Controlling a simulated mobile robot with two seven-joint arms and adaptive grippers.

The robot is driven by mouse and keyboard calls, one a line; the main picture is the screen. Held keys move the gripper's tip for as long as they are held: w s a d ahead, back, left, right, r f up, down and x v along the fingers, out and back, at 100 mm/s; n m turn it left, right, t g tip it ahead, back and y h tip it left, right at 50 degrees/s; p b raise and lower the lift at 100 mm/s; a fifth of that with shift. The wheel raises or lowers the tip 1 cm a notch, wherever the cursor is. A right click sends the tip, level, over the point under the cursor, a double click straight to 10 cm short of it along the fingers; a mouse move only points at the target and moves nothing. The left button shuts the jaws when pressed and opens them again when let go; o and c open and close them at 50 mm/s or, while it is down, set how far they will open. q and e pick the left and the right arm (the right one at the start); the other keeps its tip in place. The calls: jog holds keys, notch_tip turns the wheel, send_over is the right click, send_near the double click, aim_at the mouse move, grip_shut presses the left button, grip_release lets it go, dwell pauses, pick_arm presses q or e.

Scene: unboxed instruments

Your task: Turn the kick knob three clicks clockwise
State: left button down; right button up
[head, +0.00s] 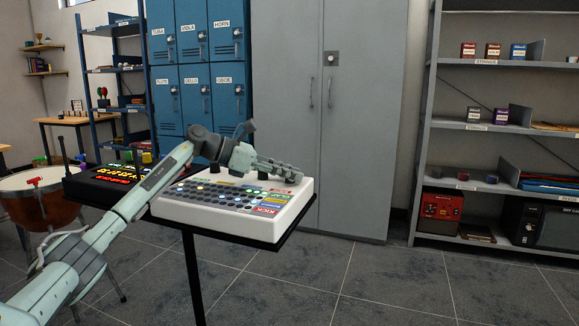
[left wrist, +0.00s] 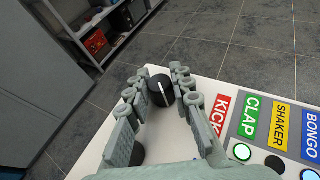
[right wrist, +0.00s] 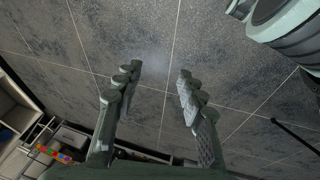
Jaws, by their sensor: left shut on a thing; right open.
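The white drum machine (head: 222,219) lies on a black stand in the head view, with rows of lit pads and coloured labels. In the left wrist view, a black knob (left wrist: 161,91) with a white pointer line sits between the fingertips of my left gripper (left wrist: 158,86), nearest the red KICK label (left wrist: 221,114). The gripper is shut on this knob. Another dark knob (left wrist: 138,153) is partly hidden behind a finger. My right gripper (right wrist: 159,77) is open and empty above the floor.
A black device (head: 98,187) with coloured lights stands left of the white machine. A copper drum (head: 32,205) is at the far left. Grey cabinets (head: 362,120) and a shelf rack (head: 485,130) stand behind. The floor at the front right is clear.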

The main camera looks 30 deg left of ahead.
pick_arm(q)
jog(key=m+g+h+p, duration=0.2)
jog(key=shift+r+m, duration=0.1)
jog(key=shift+m, duration=0.2)
jog(key=shift+m+g+p, duration=0.3)
jog(key=shift+g+p, duration=0.05)
jog(key=shift+g, duration=0.25)
pick_arm(e)
jog(key=a+x, duration=0.1)
jog(key=x, duration=0.6)
jog(key=shift+a+f+y, duration=0.3)
jog(key=shift+a+f, duration=0.1)
jog(key=shift+f, duration=0.05)
jog(key=shift+w, duration=0.1)
pick_arm(q)
jog(key=c, duration=1.3)
grip_release()
jog(key=shift+a, duration=0.1)
jog(key=v, duration=1.1)
jog(key=shift+s+a, duration=0.25)
jog(key=shift+a, duration=0.15)
